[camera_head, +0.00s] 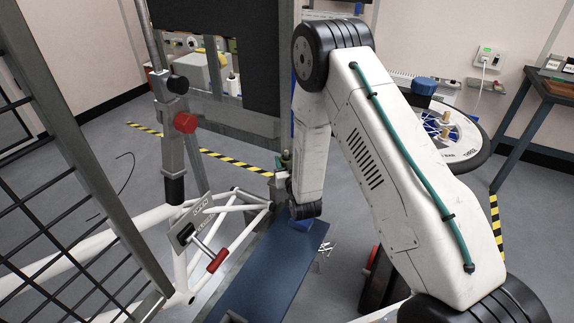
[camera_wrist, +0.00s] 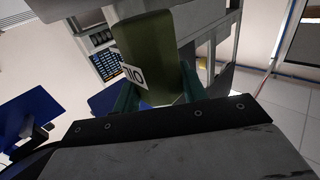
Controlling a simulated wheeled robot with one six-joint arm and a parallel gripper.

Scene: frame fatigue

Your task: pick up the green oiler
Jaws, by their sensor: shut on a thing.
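The green oiler (camera_wrist: 143,45) fills the upper middle of the wrist view, with a white label with black lettering on its side. My gripper (camera_wrist: 158,90) has its two dark green fingers on either side of the oiler and is shut on it. In the head view my gripper (camera_head: 282,180) is at the end of the arm, above the far end of a blue bench top (camera_head: 262,275). A small dark green piece of the oiler (camera_head: 286,158) shows there. Most of the oiler is hidden in the head view.
A white bicycle frame (camera_head: 235,207) with a red-handled clamp (camera_head: 217,260) stands left of the bench top. A black mesh panel (camera_head: 62,185) is at the left. A bicycle wheel (camera_head: 462,140) lies behind my arm at the right. Yellow-black tape marks the floor.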

